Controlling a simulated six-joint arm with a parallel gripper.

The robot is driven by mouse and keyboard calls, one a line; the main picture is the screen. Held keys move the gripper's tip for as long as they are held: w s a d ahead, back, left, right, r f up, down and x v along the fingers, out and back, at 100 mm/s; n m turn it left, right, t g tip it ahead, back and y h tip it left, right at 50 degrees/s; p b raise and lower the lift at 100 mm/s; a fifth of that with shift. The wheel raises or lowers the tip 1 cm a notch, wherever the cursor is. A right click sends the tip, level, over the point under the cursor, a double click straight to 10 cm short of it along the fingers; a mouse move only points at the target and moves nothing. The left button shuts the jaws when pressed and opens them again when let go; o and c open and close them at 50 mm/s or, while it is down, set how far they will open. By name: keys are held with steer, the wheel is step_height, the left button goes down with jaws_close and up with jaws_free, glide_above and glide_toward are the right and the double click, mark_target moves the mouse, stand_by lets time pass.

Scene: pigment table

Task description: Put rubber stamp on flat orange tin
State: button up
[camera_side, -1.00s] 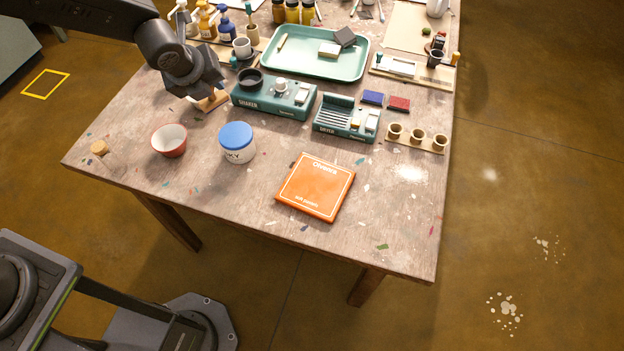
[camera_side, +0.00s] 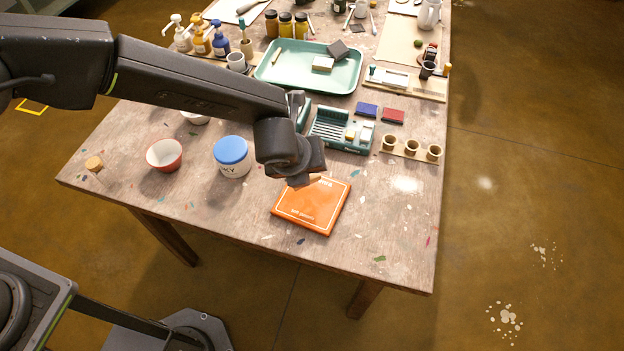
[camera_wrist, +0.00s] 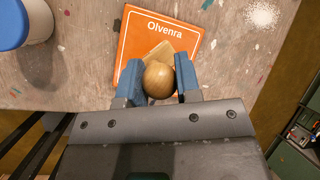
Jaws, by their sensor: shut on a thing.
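The flat orange tin (camera_side: 312,210) lies on the wooden table near its front edge, and it also shows in the wrist view (camera_wrist: 137,39). My gripper (camera_wrist: 159,82) is shut on the rubber stamp (camera_wrist: 158,80), which has a round wooden knob and a pale wooden base. In the wrist view the stamp appears over the tin's near part, below the printed word. In the side view my gripper (camera_side: 308,181) is over the tin's far edge and hides most of the stamp. I cannot tell whether the stamp touches the tin.
A jar with a blue lid (camera_side: 231,157) stands left of the tin, with a red and white bowl (camera_side: 164,155) beyond it. A teal dryer (camera_side: 342,130) and a wooden holder with small cups (camera_side: 411,148) stand behind. Bare table lies right of the tin.

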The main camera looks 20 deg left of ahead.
mark_target(312, 182)
steer(key=shift+s+d+f, duration=0.15)
steer(key=shift+d+f, duration=0.3)
steer(key=shift+d, duration=0.3)
steer(key=shift+f, duration=2)
steer(key=o, duration=0.9)
steer(key=shift+f, duration=0.15)
steer(key=v, duration=1.2)
steer(key=shift+r, duration=0.2)
